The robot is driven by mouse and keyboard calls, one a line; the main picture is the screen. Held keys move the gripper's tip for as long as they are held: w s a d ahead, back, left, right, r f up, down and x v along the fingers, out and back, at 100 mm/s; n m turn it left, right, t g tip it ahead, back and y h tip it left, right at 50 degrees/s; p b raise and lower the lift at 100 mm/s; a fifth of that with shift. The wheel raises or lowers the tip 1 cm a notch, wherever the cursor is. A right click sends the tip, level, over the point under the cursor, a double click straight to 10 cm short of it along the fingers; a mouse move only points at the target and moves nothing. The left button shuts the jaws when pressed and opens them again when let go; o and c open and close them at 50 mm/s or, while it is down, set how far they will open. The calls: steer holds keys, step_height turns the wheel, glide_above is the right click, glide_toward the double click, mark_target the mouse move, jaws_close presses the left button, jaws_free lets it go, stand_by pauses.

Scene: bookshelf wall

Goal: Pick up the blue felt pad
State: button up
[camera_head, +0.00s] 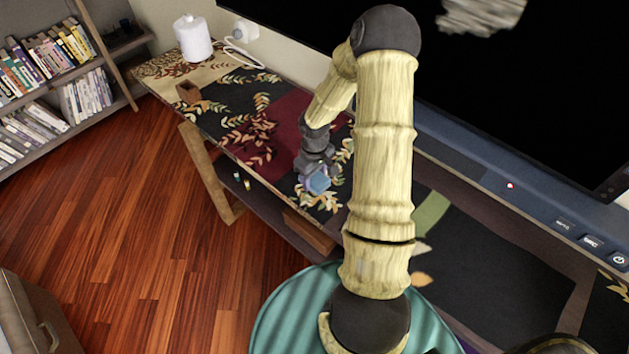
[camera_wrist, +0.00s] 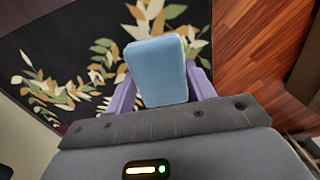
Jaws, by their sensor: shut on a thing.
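The blue felt pad (camera_wrist: 158,72) is a light blue block with rounded corners, seen large in the wrist view. My gripper (camera_wrist: 160,90) is shut on it, with a purple finger on each side. In the head view the pad (camera_head: 319,182) shows small at the end of my arm, over the near edge of the patterned table (camera_head: 215,72). My gripper (camera_head: 314,180) points down there. I cannot tell whether the pad touches the tabletop.
A small brown wooden box (camera_head: 188,93) and a white canister (camera_head: 193,38) stand on the table's far left part. A large black screen (camera_head: 510,90) is behind the table. Bookshelves (camera_head: 55,75) stand at the left. The wooden floor (camera_head: 130,220) in front is clear.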

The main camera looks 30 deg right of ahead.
mark_target(313, 177)
step_height(313, 177, up, 7)
steer(key=shift+f+p, duration=0.1)
steer(key=shift+p, duration=0.3)
steer(key=shift+o, duration=0.9)
steer(key=shift+c, duration=0.4)
steer(key=shift+a+r+p, duration=0.15)
steer(key=shift+r+p, duration=0.2)
steer(key=shift+p, duration=0.05)
steer(key=w+a+r+m+p, duration=0.1)
steer(key=a+r+m+p, duration=0.2)
steer(key=a+r+p, duration=1)
steer(key=p, duration=1.2)
steer(key=shift+w+m, duration=0.3)
steer(key=shift+w, duration=0.1)
